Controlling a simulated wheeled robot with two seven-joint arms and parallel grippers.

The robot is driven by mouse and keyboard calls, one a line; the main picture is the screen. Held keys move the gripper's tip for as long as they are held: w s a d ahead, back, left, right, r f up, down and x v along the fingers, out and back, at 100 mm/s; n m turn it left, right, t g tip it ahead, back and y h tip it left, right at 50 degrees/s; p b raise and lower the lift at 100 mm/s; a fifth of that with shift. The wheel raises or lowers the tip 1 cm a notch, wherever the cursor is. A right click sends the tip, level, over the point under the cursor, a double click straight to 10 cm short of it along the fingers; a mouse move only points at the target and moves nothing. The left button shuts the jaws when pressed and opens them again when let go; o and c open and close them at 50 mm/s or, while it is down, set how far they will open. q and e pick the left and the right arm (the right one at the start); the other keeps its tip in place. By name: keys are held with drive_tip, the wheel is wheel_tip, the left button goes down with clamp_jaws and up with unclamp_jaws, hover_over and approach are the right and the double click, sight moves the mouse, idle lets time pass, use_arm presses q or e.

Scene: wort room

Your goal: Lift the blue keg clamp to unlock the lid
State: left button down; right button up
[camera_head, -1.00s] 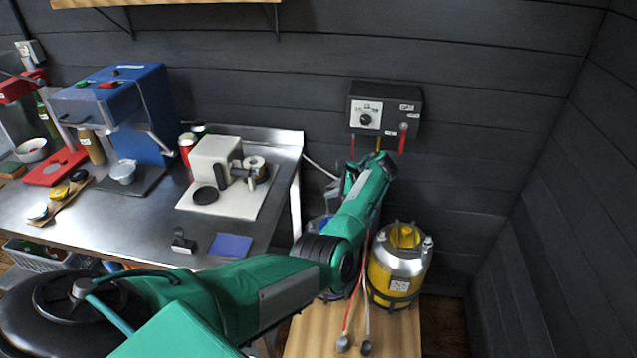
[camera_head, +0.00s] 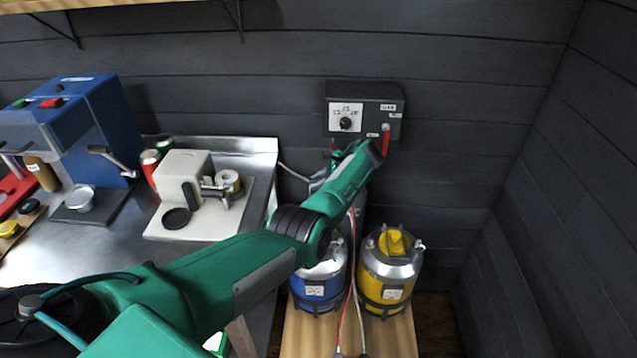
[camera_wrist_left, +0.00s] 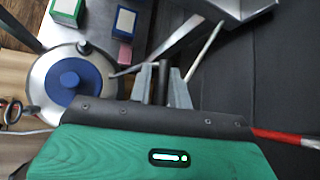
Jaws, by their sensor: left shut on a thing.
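The blue keg (camera_head: 319,283) stands on a wooden board, partly behind my left forearm. Its blue knob (camera_wrist_left: 73,85) and silver top show at left in the left wrist view. My left gripper (camera_wrist_left: 164,72) is beside the keg top, its fingers shut on a narrow dark piece that looks like the blue keg clamp. The fingers cover most of this piece, so its angle is unclear. In the head view my left arm reaches over the keg and its fingertips are hidden. My right gripper is not in view.
A yellow keg (camera_head: 386,277) stands right of the blue one. A dark control box (camera_head: 364,110) with a dial hangs on the wall close behind my left wrist. Red and white hoses run between the kegs. A steel table (camera_head: 258,148) with machines is at left.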

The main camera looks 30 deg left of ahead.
use_arm(q)
drive_tip(key=shift+s+a+f, duration=0.15)
drive_tip(key=shift+s+f, duration=0.15)
drive_tip(key=shift+f, duration=0.3)
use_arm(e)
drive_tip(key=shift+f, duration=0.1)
use_arm(q)
drive_tip(key=c, duration=1.5)
unclamp_jaws()
drive_tip(key=shift+o, duration=0.2)
drive_tip(key=shift+w+a+r, duration=0.1)
drive_tip(key=shift+w+a, duration=0.05)
drive_tip(key=shift+w+d+r, duration=0.15)
drive_tip(key=shift+d+r, duration=0.15)
drive_tip(key=shift+r, duration=0.05)
drive_tip(key=b+v, duration=0.1)
drive_tip(key=v, duration=1)
drive_tip(key=shift+d, duration=0.2)
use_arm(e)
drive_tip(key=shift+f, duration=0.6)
use_arm(q)
drive_tip(key=shift+f, duration=0.15)
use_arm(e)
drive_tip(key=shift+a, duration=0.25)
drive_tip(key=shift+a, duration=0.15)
